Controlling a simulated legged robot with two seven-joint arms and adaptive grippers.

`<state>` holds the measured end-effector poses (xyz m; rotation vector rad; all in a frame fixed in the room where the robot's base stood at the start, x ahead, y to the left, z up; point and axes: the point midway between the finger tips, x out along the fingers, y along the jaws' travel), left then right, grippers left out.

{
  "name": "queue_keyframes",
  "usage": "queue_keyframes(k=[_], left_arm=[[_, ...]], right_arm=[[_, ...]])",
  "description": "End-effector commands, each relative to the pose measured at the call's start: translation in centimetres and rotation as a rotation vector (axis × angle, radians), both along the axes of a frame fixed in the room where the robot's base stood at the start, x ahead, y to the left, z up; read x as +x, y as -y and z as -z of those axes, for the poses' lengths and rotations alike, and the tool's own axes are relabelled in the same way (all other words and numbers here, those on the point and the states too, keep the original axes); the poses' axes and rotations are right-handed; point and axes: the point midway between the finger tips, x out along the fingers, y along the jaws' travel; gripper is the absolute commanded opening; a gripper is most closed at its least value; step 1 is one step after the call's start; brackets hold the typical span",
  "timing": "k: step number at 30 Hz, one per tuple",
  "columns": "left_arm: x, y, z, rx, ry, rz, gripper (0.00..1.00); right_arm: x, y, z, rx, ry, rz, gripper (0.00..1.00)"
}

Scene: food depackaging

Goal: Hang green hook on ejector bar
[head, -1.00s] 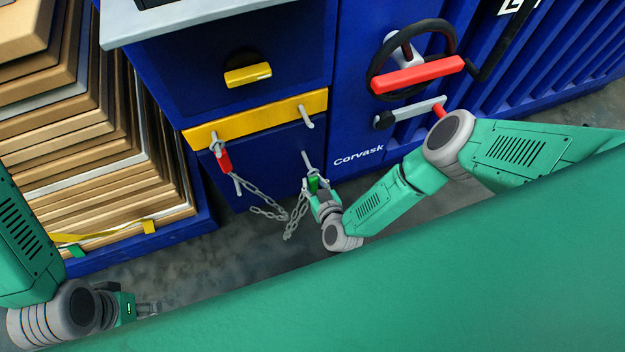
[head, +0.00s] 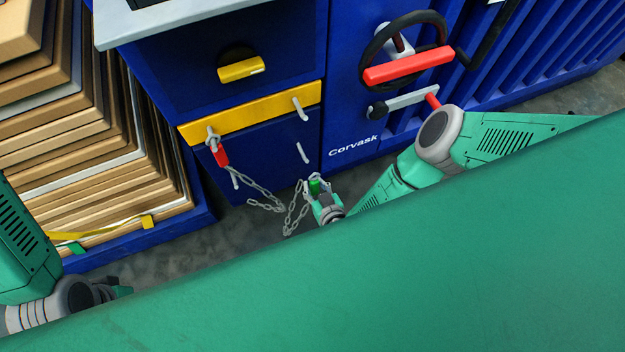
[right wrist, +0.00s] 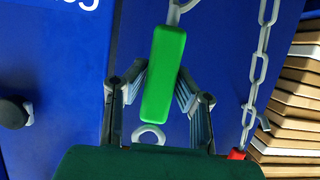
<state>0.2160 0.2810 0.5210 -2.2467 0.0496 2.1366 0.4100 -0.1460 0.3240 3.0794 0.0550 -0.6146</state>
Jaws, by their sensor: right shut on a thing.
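The green hook (head: 315,187) is in the jaws of my right gripper (head: 316,185), in front of the blue cabinet. In the right wrist view the green hook (right wrist: 163,75) stands nearly upright between the fingers of my right gripper (right wrist: 158,95), with grey metal at its top and a grey ring at its lower end. The yellow bar (head: 255,113) crosses the cabinet front above, with a grey peg near each end. The hook is apart from it, below a lower grey peg (head: 303,152).
A red hook (head: 220,155) hangs at the left peg. A slack grey chain (head: 265,200) runs from it toward the green hook. A yellow handle (head: 240,69), a red-barred wheel (head: 408,65) and stacked cardboard (head: 90,150) are nearby. Bare floor lies below the cabinet.

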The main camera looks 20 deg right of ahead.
Motion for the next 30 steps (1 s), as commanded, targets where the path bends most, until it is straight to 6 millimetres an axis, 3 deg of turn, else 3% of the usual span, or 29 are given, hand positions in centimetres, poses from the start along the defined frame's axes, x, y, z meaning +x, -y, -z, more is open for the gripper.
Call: queue_keyframes(k=[11,30], left_arm=[[0.0,0.0,-0.2,0.0,0.0,0.0,0.43],[0.0,0.0,-4.9,0.0,0.0,0.0,0.43]], right_arm=[[-0.1,0.0,-0.2,0.0,0.001,0.0,0.0],[-0.1,0.0,-5.4,0.0,0.002,0.0,0.0]])
